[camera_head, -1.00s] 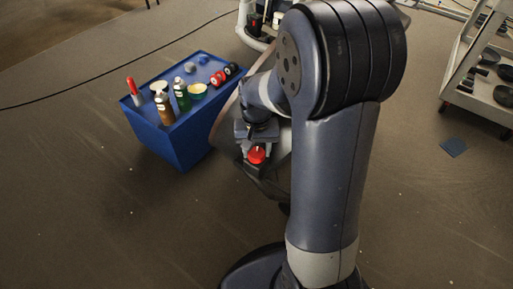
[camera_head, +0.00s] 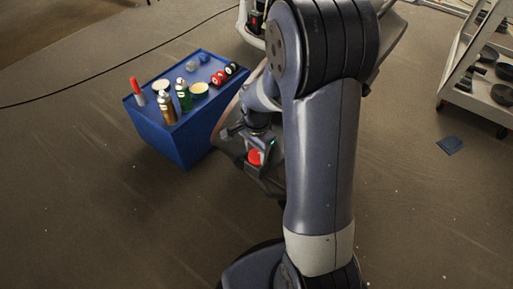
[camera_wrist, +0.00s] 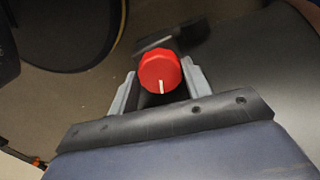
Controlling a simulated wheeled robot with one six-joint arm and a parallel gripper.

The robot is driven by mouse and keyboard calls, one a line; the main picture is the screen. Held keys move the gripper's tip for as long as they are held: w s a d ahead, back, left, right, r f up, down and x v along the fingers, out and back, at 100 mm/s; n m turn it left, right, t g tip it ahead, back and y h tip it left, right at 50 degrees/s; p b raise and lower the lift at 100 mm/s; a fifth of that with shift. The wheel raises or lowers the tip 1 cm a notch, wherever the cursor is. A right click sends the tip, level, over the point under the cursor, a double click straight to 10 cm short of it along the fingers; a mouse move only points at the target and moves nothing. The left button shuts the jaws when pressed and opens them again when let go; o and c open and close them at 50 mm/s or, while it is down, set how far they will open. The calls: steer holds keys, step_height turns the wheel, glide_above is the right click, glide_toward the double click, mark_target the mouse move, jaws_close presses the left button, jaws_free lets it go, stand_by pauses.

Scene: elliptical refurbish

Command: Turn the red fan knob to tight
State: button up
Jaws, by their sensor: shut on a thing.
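The red fan knob (camera_wrist: 160,74) shows between my gripper's two grey fingers in the wrist view, with a white mark on its face pointing down toward the gripper's palm. My gripper (camera_wrist: 160,88) is shut on the knob, one finger at each side. In the head view the red knob (camera_head: 254,157) shows at the end of my gripper (camera_head: 256,150), left of my large arm link. The grey-black elliptical machine (camera_head: 226,122) lies behind and around the gripper. Much of it is hidden by my arm.
A blue box (camera_head: 180,145) stands to the left, with bottles, cans, a red-handled tool and red-black rollers on top. A shelf cart (camera_head: 465,98) with dark discs stands at the right. A small blue sheet (camera_head: 449,145) lies on the open floor.

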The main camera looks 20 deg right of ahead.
steer(key=m+p, duration=0.1)
steer(key=m, duration=0.4)
steer(key=shift+m, duration=0.3)
steer(key=m+p, duration=0.1)
steer(key=m, duration=0.3)
steer(key=shift+m, duration=0.7)
steer(key=o, duration=1)
steer(key=shift+w, duration=0.1)
steer(key=shift+r, duration=0.1)
